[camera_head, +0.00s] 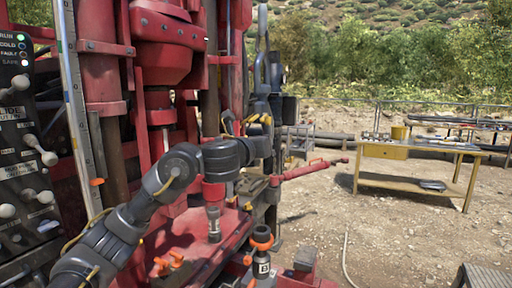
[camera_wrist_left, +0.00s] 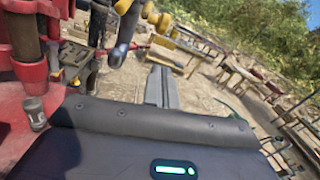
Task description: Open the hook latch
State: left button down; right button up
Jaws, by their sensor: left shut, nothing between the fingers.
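In the head view my left arm comes in from the lower left. It bends at the middle, and its dark wrist reaches in front of the red machine's right side. The fingers of my left gripper (camera_wrist_left: 160,72) show in the left wrist view as two grey bars side by side, shut and empty. A blue-grey curved part (camera_wrist_left: 126,30) hangs left of and above them, beside yellow knobs (camera_wrist_left: 158,18). Grey hook-shaped parts (camera_head: 262,58) show on the machine's right side in the head view. I cannot tell which part is the hook latch. My right gripper is not in view.
The red machine (camera_head: 103,60) fills the left, with a lever control panel (camera_head: 18,130) at the edge. A red bar (camera_head: 305,170) sticks out to the right. A yellow table (camera_head: 410,151) with small items stands farther off. Open dirt ground lies between them.

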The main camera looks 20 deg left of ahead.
pick_arm(q)
jog(key=s, duration=0.1)
jog(key=s+r, duration=0.1)
jog(key=s, duration=0.1)
jog(key=s+a, duration=0.1)
jog(key=s, duration=0.1)
jog(key=shift+s+r+p, duration=0.1)
jog(key=shift+r+p, duration=0.3)
jog(key=shift+s+a, duration=0.1)
